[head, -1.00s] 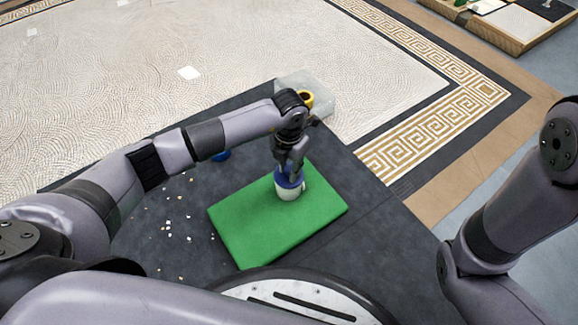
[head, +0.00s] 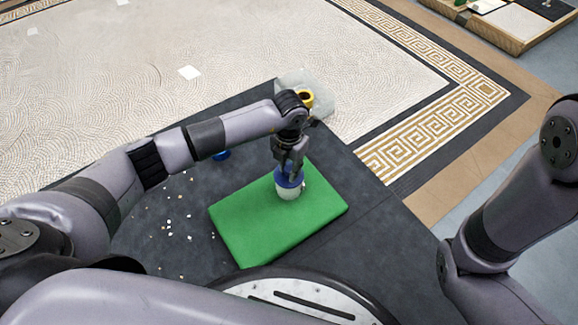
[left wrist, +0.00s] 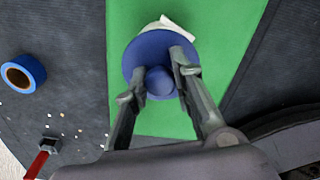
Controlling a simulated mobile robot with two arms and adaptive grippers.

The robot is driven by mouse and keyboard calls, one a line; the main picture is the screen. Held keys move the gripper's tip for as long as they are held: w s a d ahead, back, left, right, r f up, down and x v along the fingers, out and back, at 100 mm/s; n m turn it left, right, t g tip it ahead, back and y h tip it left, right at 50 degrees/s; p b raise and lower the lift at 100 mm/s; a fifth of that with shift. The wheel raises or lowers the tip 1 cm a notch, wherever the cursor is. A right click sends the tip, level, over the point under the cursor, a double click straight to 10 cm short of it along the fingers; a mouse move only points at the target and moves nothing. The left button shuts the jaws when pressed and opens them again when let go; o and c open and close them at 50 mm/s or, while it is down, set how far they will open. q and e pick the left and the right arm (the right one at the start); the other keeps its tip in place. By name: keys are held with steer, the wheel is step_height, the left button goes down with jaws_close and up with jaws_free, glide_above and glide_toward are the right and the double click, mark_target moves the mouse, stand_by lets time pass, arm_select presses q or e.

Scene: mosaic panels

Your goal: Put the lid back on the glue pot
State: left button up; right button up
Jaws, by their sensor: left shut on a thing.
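The glue pot (head: 288,193) is white and stands upright on the green mat (head: 240,232). Its blue lid (head: 288,179) is over the pot's mouth; I cannot tell whether it is fully seated. In the left wrist view, the round lid (left wrist: 143,52) has a blue knob and covers most of the pot, whose white edge (left wrist: 158,24) shows beyond it. My left gripper (head: 289,166) points down from above and is shut on the lid, its fingers (left wrist: 158,83) on either side of the knob. My right gripper is out of view; only that arm shows.
A blue tape roll (left wrist: 23,74) lies left of the mat, near small white chips and a red-handled tool (left wrist: 40,158). A yellow roll (head: 306,98) sits by a clear container (head: 322,97) at the far table corner. The dark table (head: 345,222) right of the mat is clear.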

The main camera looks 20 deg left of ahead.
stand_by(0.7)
arm_select(q)
steer(key=o, duration=1)
steer(key=shift+o, duration=0.4)
steer(key=o, duration=0.4)
steer(key=shift+p, duration=0.3)
